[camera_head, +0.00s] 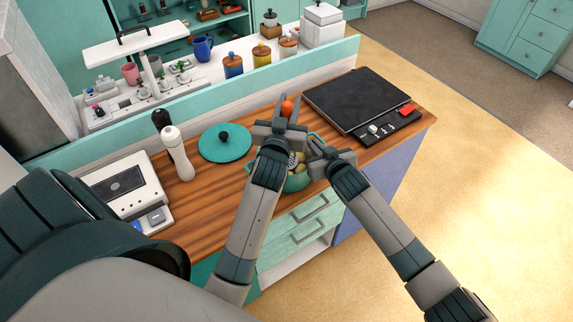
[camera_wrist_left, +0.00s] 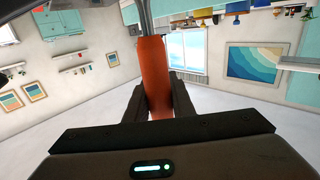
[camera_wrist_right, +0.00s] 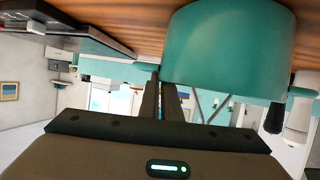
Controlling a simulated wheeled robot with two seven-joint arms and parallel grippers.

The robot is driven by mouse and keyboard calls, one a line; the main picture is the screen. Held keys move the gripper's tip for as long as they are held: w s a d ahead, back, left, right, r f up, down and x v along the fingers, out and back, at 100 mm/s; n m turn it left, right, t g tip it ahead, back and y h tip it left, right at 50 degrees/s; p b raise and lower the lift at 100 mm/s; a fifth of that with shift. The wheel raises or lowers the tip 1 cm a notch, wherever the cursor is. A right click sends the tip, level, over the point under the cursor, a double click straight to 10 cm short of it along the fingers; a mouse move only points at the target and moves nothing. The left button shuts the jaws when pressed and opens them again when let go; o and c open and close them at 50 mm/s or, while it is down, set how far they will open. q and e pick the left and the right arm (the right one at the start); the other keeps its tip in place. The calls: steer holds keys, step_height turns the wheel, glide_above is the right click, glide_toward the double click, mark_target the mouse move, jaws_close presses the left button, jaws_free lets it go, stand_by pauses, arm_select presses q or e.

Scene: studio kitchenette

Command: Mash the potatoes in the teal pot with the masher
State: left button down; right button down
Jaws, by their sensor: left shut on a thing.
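The teal pot (camera_head: 297,184) stands on the wooden counter, with yellowish potatoes (camera_head: 301,167) partly visible inside. The masher's orange handle (camera_head: 287,108) is upright in my left gripper (camera_head: 285,122), which is shut on it; the handle also fills the jaws in the left wrist view (camera_wrist_left: 154,75). The masher's metal head (camera_head: 293,160) is over or in the pot; its contact with the potatoes is hidden. My right gripper (camera_head: 318,146) is at the pot's right rim. In the right wrist view its fingers (camera_wrist_right: 163,95) are close together beside the pot (camera_wrist_right: 228,50); any grip on a pot handle is unclear.
A teal lid (camera_head: 225,144) lies left of the pot. White (camera_head: 177,155) and black (camera_head: 161,118) mills and a white device (camera_head: 127,187) stand farther left. A dark hob (camera_head: 358,98) is at the right. A teal-topped ledge (camera_head: 310,62) runs behind the counter.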

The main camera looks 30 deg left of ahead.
arm_select(q)
steer(key=shift+f, duration=1.05)
stand_by(1.0)
steer(key=shift+r, duration=1.8)
steer(key=s, duration=0.1)
steer(key=s+a, duration=0.1)
steer(key=s, duration=0.1)
steer(key=shift+a, duration=0.25)
steer(key=shift+f, duration=1.7)
steer(key=shift+f, duration=0.45)
